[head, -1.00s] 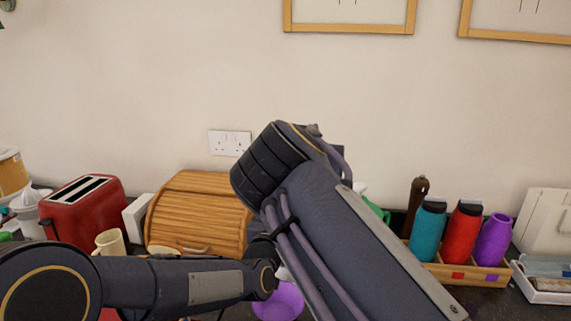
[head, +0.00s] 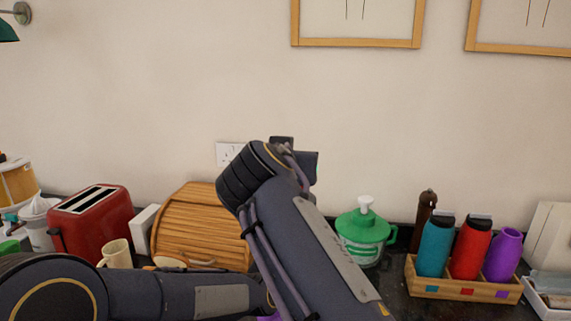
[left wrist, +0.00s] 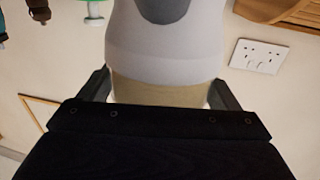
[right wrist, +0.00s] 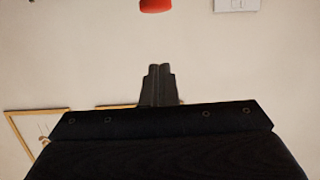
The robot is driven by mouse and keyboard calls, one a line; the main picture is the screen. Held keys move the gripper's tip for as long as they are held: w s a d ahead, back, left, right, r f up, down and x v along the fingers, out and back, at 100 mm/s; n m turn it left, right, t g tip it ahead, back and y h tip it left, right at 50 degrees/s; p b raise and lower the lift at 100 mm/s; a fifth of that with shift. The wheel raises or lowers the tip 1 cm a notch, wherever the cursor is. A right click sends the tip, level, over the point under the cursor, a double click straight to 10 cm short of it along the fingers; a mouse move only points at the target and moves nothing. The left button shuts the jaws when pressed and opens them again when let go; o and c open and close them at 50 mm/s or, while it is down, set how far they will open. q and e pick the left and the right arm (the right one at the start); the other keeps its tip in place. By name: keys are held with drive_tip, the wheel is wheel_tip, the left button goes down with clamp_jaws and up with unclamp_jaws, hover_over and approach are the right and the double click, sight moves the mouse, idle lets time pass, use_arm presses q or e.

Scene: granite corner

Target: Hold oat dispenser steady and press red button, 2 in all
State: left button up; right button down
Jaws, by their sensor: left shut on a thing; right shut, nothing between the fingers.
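My left gripper (left wrist: 160,92) is shut on a pale, rounded container with a beige band, which I take to be the oat dispenser (left wrist: 165,52). A dark grey patch shows on it at the top edge of the left wrist view. My right gripper (right wrist: 160,86) is shut and empty, with its fingertips together in front of the wall. A red rounded piece (right wrist: 156,5), perhaps the red button, shows at the top edge of the right wrist view, apart from the fingertips. In the head view my arms hide the dispenser, and I cannot make out either gripper clearly.
A wooden bread box (head: 202,230), a red toaster (head: 97,220) and a cream mug (head: 116,254) stand at the left. A wooden tray (head: 466,289) holds teal, red and purple bottles at the right.

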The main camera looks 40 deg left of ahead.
drive_tip(key=x, duration=0.4)
drive_tip(key=shift+s+d+f, duration=0.1)
drive_tip(key=shift+s+f, duration=0.05)
drive_tip(key=shift+f, duration=1.8)
drive_tip(key=shift+f, duration=1.2)
wheel_tip(320, 180, up, 4)
drive_tip(key=shift+r, duration=0.25)
drive_tip(key=v, duration=1)
drive_tip(key=shift+f, duration=0.1)
idle(0.9)
